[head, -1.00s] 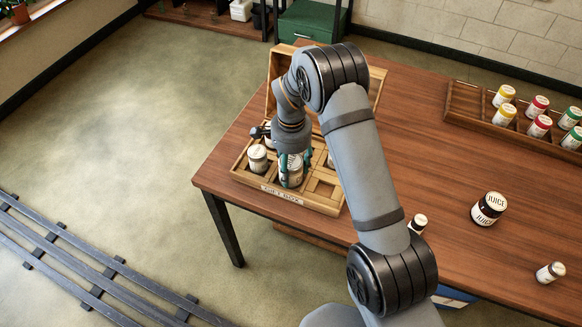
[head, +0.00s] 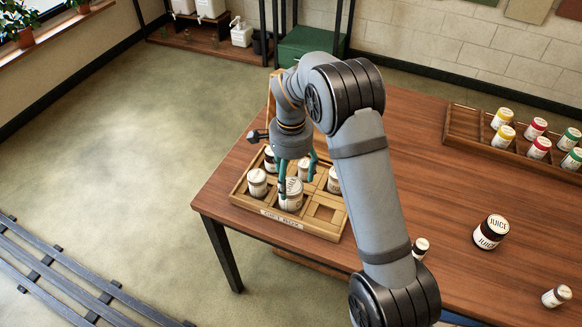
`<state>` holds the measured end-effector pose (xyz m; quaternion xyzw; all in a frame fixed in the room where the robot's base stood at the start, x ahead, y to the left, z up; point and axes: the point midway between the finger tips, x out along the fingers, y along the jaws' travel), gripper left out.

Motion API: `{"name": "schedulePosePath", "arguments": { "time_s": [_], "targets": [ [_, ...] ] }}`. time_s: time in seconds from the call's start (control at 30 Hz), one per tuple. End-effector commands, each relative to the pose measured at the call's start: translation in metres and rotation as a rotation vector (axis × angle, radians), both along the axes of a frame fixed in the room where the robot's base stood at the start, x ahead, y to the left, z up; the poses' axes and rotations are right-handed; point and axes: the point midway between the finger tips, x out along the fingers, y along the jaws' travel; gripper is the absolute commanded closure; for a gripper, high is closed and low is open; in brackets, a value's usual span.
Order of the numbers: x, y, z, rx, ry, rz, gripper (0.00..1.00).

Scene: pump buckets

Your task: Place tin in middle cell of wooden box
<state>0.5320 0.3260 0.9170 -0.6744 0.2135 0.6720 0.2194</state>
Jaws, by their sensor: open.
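The wooden box (head: 240,199) stands on the table's near left corner, its lid raised at the back. A white-labelled tin (head: 291,194) stands upright in the middle cell of the front row. My gripper (head: 298,182) is open above and around this tin, one finger at its left side and the other apart to its right. Other tins stand in the front left cell (head: 257,184), back left (head: 270,158), back middle (head: 304,169) and back right (head: 334,181). The front right cell (head: 325,212) is empty. My arm hides part of the box's right side and lid.
A wooden rack (head: 464,130) with coloured-lid jars stands at the back right. The table's middle is clear.

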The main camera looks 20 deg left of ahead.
Motion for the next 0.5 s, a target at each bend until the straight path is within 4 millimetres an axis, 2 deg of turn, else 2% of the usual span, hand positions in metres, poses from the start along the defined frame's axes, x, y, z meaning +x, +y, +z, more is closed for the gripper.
{"name": "schedulePosePath", "arguments": {
  "time_s": [0.1,0.2,0.33,0.5],
  "targets": [
    [0.001,0.0,0.024,0.002,-0.004,0.0,0.28],
    [0.0,0.0,0.039,0.001,-0.002,0.0,0.28],
    [0.0,0.0,0.05,0.0,0.0,0.0,0.28],
    [0.0,-0.001,0.055,-0.001,0.001,0.001,0.28]
  ]
}}
